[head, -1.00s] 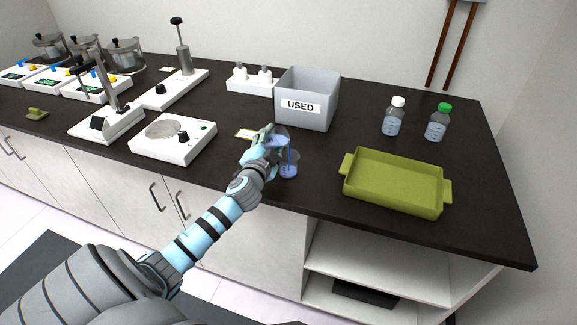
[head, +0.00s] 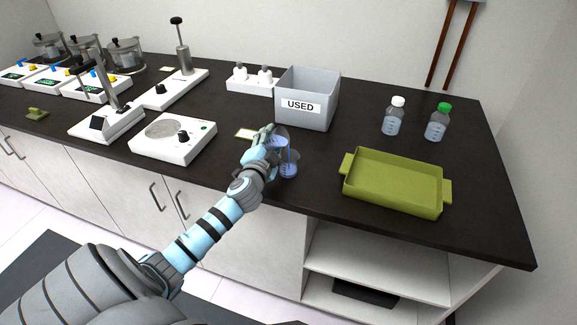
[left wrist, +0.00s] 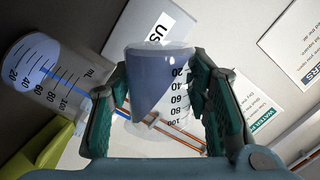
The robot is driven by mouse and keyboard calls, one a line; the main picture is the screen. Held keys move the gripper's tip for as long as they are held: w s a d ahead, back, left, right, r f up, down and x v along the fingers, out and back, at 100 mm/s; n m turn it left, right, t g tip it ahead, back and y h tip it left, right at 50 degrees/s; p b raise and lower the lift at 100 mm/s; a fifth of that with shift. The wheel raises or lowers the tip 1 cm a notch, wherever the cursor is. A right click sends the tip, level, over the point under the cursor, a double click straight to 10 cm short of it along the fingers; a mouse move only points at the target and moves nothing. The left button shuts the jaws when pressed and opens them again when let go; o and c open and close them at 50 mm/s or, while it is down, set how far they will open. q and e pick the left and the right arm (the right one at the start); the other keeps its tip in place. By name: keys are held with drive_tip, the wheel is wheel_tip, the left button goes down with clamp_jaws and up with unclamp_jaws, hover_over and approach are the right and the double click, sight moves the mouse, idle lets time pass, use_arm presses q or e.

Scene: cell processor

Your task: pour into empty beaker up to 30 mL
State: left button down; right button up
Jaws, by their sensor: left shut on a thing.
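My left gripper (head: 268,140) is shut on a clear beaker (left wrist: 160,82) of blue liquid above the counter's front part. That beaker is tipped over, and a thin blue stream falls from its mouth. A second beaker (head: 289,171) stands upright on the counter just below and to the right. The stream runs into it, and blue liquid shows in its lower part. In the left wrist view this receiving beaker (left wrist: 35,72) is at the left with its scale showing, but I cannot read the exact level. My right gripper is not in view.
A grey USED bin (head: 306,100) stands behind the beakers. A green tray (head: 395,182) is to the right, with two capped bottles (head: 394,118) (head: 437,123) behind it. A white hotplate (head: 173,140) is to the left. The dark counter (head: 325,170) is bare between beakers and tray.

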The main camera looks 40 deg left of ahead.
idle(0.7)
use_arm(q)
drive_tip(key=shift+m, duration=0.4)
drive_tip(key=shift+r+n+p, duration=0.25)
drive_tip(key=shift+n+p, duration=0.1)
drive_tip(key=shift+n, duration=0.85)
drive_tip(key=n, duration=0.1)
drive_tip(key=r+n+p, duration=0.1)
drive_tip(key=n+h, duration=0.1)
drive_tip(key=shift+w+d+r+n, duration=0.1)
drive_tip(key=shift+d+r+n, duration=0.15)
drive_tip(key=shift+n, duration=0.15)
drive_tip(key=shift+f+n, duration=0.1)
drive_tip(key=shift+n, duration=0.2)
drive_tip(key=shift+d+f, duration=0.1)
drive_tip(key=shift+f, duration=0.05)
